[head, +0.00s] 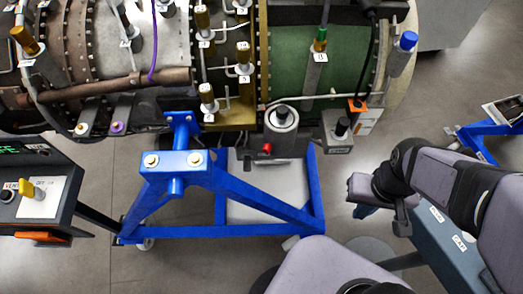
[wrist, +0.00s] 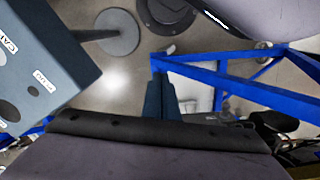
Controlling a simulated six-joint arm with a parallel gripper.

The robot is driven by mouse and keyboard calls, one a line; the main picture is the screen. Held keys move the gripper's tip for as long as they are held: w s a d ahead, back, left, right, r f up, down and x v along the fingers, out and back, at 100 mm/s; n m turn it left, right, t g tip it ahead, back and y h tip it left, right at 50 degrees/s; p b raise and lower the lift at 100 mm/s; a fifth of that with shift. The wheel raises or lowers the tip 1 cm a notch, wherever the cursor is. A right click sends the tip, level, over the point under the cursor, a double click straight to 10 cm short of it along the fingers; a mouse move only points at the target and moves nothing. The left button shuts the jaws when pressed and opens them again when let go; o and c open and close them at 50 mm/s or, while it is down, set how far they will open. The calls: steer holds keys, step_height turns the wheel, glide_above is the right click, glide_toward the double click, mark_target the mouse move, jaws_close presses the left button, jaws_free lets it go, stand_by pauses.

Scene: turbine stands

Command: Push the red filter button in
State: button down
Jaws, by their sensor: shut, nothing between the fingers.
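The red filter button (head: 267,148) is small and sits at the lower left of the grey round-topped filter housing (head: 282,118), under the green engine section in the head view. I cannot tell from here how far it stands out. It does not show in the wrist view. My gripper (head: 364,211) is to the right of the button and lower in the head view, well apart from it. Its fingers are mostly hidden behind my wrist there. In the wrist view, the dark fingers of my gripper (wrist: 161,84) lie side by side, shut and empty.
A blue stand frame (head: 265,232) reaches below the engine, left of my gripper; it also shows in the wrist view (wrist: 240,88). A grey box (head: 336,130) with a black knob is right of the filter. A blue-grey labelled cabinet (head: 445,240) is at the right.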

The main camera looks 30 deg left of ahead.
steer(key=s+a+r+n+t+p, duration=0.1)
steer(key=s+a+r+n, duration=0.2)
steer(key=s+a+n, duration=0.65)
steer(key=s+a+r+n+t+p, duration=0.15)
steer(key=s+a+n, duration=0.35)
steer(key=a, duration=0.7)
steer(key=w+a+r+n+t, duration=0.1)
steer(key=w+a+r+n, duration=0.1)
steer(key=n, duration=0.7)
steer(key=w+a+r+n+t, duration=0.1)
steer(key=r+n, duration=0.4)
steer(key=n, duration=0.5)
steer(key=w+a, duration=0.1)
steer(key=w, duration=0.1)
steer(key=shift+w+a+y, duration=0.15)
steer(key=shift+w+y, duration=0.15)
steer(key=shift+w, duration=0.1)
steer(key=shift+f, duration=0.15)
